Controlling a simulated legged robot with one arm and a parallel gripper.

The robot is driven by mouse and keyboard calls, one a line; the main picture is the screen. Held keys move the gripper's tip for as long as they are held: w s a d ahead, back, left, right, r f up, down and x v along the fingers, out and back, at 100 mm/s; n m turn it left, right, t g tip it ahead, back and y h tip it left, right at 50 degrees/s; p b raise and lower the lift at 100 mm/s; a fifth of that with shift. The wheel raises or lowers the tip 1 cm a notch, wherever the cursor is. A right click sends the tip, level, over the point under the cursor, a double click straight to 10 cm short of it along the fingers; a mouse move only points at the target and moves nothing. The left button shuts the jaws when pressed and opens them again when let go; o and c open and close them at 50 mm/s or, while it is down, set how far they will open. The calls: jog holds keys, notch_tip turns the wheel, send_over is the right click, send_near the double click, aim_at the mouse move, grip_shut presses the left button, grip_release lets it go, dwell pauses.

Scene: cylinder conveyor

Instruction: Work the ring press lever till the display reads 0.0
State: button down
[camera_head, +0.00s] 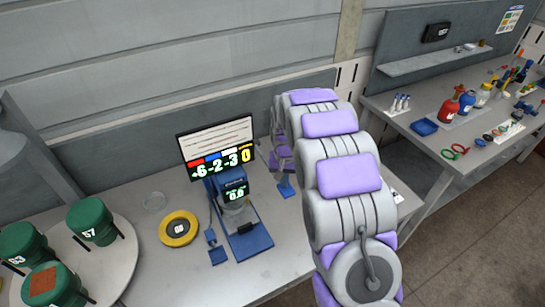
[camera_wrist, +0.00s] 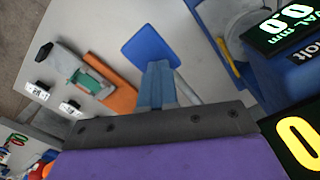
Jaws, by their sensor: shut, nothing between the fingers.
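The ring press (camera_head: 236,205) is blue and grey and stands on the table in front of a screen. Its small display reads 0.0 in the head view, and the display (camera_wrist: 285,27) also shows 0.0 at the top right of the wrist view. My gripper (camera_wrist: 158,68) is shut and empty, pointing down to the right of the press. In the head view my arm partly hides it. A thin grey rod (camera_wrist: 187,90) shows beside the fingers; I cannot tell whether it is the lever or whether they touch it.
The screen (camera_head: 215,145) shows -6, -2, -3 and a yellow 0. A yellow ring (camera_head: 179,229) lies left of the press. Green cylinders (camera_head: 90,221) stand on a round turntable at left. A blue pad (camera_wrist: 150,43) lies below my gripper. A cluttered bench stands at right.

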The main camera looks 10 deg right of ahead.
notch_tip(320, 180, up, 14)
jog(key=p, duration=0.3)
jog(key=shift+f, duration=0.2)
dwell(0.6)
jog(key=shift+s, duration=0.1)
jog(key=s+f+b, duration=0.2)
jog(key=s+b, duration=0.2)
jog(key=s, duration=1)
jog(key=s+f+n+g+b, duration=0.1)
jog(key=s+b, duration=0.3)
jog(key=s, duration=1)
jog(key=s+f+n+b, duration=0.1)
jog(key=s+f+b, duration=0.2)
jog(key=s, duration=1.1)
jog(key=shift+g+b, duration=0.4)
jog(key=shift+b, duration=0.15)
